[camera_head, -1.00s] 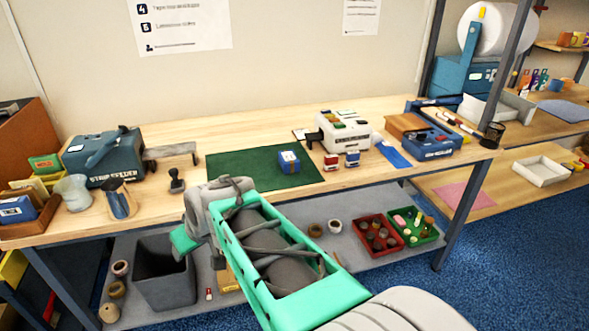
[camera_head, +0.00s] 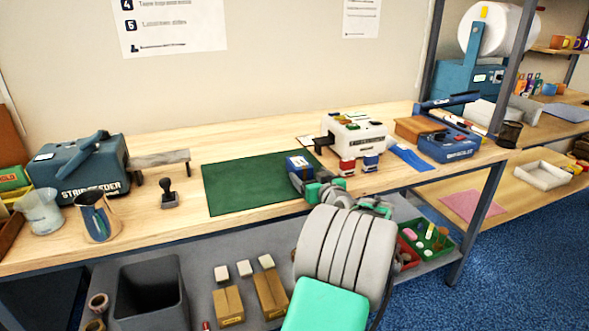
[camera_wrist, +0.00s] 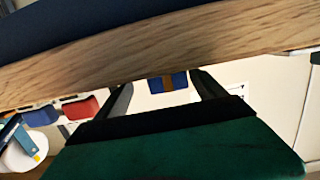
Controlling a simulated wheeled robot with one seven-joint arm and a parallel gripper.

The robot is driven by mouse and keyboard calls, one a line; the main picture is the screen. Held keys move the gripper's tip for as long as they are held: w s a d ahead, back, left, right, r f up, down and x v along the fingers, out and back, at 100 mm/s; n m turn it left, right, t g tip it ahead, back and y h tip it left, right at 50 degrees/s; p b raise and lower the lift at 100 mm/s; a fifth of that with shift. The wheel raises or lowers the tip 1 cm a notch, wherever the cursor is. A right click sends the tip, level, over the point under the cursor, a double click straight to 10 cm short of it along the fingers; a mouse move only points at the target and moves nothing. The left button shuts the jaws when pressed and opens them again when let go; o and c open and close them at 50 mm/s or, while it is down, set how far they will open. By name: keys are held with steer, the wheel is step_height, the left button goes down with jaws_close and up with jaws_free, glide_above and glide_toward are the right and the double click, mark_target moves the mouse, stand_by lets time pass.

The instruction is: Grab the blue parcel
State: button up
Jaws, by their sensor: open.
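The blue parcel (camera_head: 298,163) stands on the green mat (camera_head: 240,188), near its right edge. My gripper (camera_head: 303,184) is right in front of it in the head view and hides its lower part. In the wrist view the parcel (camera_wrist: 178,80), blue with a brown band, shows between the two dark fingers (camera_wrist: 165,92), which are apart. The gripper is open and nothing is held. I cannot tell whether the fingers reach around the parcel or stop short of it.
A red and a blue stamp-like block (camera_head: 358,165) and a white machine (camera_head: 350,136) stand just right of the parcel. A strip feeder (camera_head: 80,170), a black stamp (camera_head: 168,195) and a metal jug (camera_head: 97,218) are at left. The wooden table edge (camera_wrist: 150,48) crosses the wrist view.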

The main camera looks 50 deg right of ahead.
steer(key=x, duration=0.4)
steer(key=a+x, duration=0.1)
steer(key=x, duration=0.1)
steer(key=shift+w+d, duration=0.1)
steer(key=shift+w, duration=0.45)
steer(key=shift+c, duration=0.6)
steer(key=shift+s, duration=0.1)
steer(key=c, duration=1.5)
steer(key=shift+c, duration=0.4)
steer(key=shift+r, duration=0.15)
